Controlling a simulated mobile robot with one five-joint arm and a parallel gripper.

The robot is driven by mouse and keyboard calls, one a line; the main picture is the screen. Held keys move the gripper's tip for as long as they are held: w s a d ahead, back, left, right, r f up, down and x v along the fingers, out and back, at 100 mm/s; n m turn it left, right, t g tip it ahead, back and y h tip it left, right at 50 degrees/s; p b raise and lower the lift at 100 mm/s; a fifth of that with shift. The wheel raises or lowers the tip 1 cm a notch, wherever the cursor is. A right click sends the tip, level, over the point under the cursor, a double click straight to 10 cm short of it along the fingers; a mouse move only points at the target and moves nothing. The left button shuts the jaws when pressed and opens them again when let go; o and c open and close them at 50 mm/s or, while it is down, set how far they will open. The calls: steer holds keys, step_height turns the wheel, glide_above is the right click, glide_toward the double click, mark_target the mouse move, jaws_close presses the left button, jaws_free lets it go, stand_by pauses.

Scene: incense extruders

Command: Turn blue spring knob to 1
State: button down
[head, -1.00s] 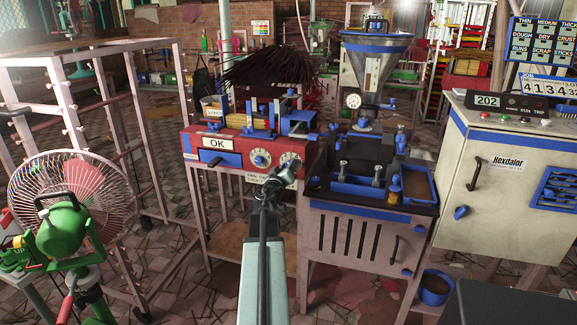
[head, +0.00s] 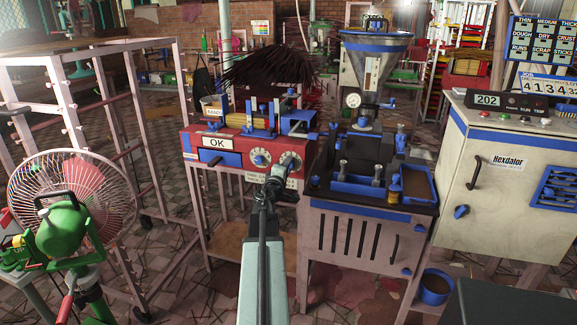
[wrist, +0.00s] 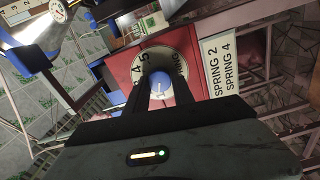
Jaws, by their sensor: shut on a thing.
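The blue spring knob (wrist: 158,84) sits at the centre of a round pale dial (wrist: 155,59) on a red panel in the wrist view. It has a light pointer mark, but I cannot tell which number it points to. The digits 4 and 5 show on the dial's left side; its lower part is hidden. My gripper (wrist: 160,98) is shut on the knob, one dark finger on each side. In the head view, my gripper (head: 279,177) is at the right-hand dial (head: 290,160) of the red machine (head: 233,159) and hides the knob.
A white label reading SPRING 2, SPRING 4 (wrist: 221,66) is beside the dial. A dark-topped bench (head: 370,200) stands close on the right, and a green fan (head: 70,205) on the left.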

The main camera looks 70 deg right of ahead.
steer(key=shift+w+a+n, duration=0.1)
steer(key=shift+w+n, duration=0.05)
steer(key=shift+n, duration=0.45)
steer(key=c, duration=1.1)
jaws_free()
steer(key=a, duration=0.7)
steer(key=shift+s+a, duration=0.25)
steer(key=shift+a, duration=0.1)
